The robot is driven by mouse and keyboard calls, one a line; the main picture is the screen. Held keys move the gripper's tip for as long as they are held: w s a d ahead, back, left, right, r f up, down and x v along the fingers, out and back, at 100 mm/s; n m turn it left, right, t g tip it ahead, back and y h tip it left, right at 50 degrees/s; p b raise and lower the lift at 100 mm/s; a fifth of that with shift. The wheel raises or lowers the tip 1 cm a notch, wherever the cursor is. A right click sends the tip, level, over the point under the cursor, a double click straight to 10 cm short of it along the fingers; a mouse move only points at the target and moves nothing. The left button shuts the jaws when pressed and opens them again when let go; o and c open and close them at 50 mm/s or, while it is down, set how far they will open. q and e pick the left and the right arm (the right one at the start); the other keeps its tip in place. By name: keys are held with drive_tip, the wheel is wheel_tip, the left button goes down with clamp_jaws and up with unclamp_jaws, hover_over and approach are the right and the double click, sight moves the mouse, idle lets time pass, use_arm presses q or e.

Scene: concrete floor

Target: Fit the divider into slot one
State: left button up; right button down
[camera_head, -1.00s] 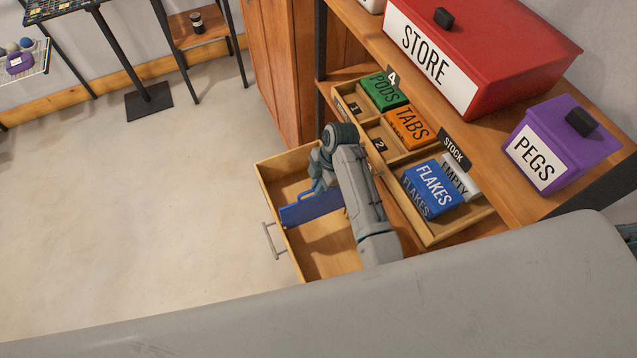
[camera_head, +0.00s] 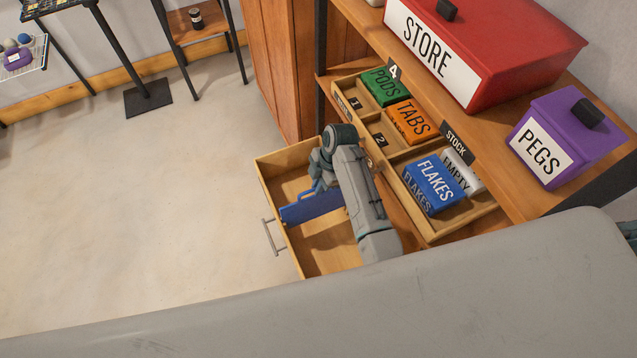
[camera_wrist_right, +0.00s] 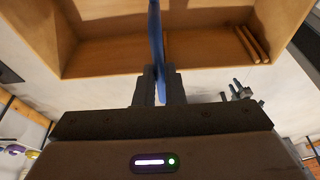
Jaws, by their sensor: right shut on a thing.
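The blue divider (camera_head: 311,206) is a flat panel over the open wooden drawer (camera_head: 323,262) in the head view. My right gripper (camera_head: 322,188) is shut on it. In the right wrist view the divider (camera_wrist_right: 157,45) stands edge-on between the two fingers of the right gripper (camera_wrist_right: 158,85), with its far part over the drawer's inside (camera_wrist_right: 110,55). Narrow wooden strips (camera_wrist_right: 252,43) show at the right of the drawer there. I cannot tell whether the divider touches a slot, and no slot number shows. My left gripper is out of view.
A shelf to the right holds a tray with PODS (camera_head: 385,87), TABS (camera_head: 411,121) and FLAKES (camera_head: 431,184) boxes. A red STORE box (camera_head: 500,55) and purple PEGS box (camera_head: 562,138) stand above. The floor (camera_head: 130,210) left of the drawer is clear.

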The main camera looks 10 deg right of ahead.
drive_tip(key=shift+f+b, duration=0.4)
drive_tip(key=shift+f, duration=0.45)
drive_tip(key=c, duration=1.4)
unclamp_jaws()
drive_tip(key=shift+c, duration=0.2)
drive_tip(key=b+v, duration=0.2)
drive_tip(key=v, duration=0.9)
drive_tip(key=shift+b, duration=0.35)
drive_tip(key=shift+f, duration=0.1)
